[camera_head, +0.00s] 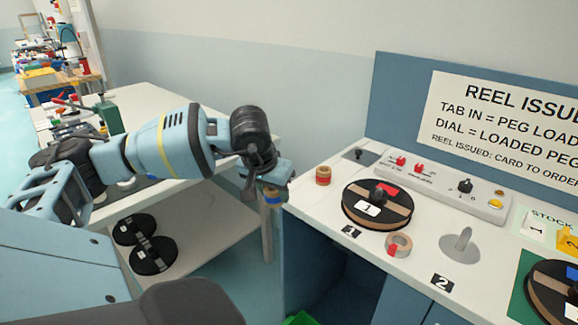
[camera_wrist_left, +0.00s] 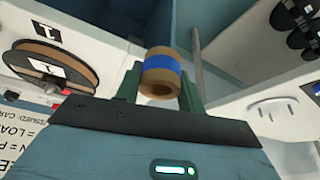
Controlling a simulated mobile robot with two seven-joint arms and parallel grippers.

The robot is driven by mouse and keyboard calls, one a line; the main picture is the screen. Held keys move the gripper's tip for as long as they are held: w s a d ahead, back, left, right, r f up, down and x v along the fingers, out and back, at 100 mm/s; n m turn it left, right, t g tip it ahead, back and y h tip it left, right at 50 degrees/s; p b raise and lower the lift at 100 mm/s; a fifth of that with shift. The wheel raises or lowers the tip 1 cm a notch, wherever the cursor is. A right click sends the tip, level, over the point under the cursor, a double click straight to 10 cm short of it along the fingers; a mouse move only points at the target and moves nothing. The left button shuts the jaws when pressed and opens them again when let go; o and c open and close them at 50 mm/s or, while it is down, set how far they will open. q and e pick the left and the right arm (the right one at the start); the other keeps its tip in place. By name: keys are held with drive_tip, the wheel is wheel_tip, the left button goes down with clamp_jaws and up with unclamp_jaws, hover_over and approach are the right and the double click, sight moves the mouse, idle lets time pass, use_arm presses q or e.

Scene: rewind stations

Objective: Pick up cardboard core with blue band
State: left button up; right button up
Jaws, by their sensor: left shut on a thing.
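The cardboard core with blue band (camera_wrist_left: 158,75) is between the green fingers of my left gripper (camera_wrist_left: 160,90) in the left wrist view, with its hollow end facing the camera. In the head view my left gripper (camera_head: 268,193) is shut on this core (camera_head: 272,196), mostly hidden by the fingers. The gripper holds it up in the air just off the left end of the white bench. My right gripper is in neither view.
A bare peg (camera_head: 464,243) is by label 2. A control box (camera_head: 440,185) is behind. A side table (camera_head: 150,100) is at left.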

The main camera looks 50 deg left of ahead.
use_arm(q)
drive_tip(key=shift+s+d+r, duration=0.1)
drive_tip(key=shift+s+d, duration=0.1)
drive_tip(key=shift+s, duration=0.7)
drive_tip(key=shift+s+d+r, duration=0.1)
drive_tip(key=shift+s+d, duration=0.1)
drive_tip(key=shift+s, duration=0.7)
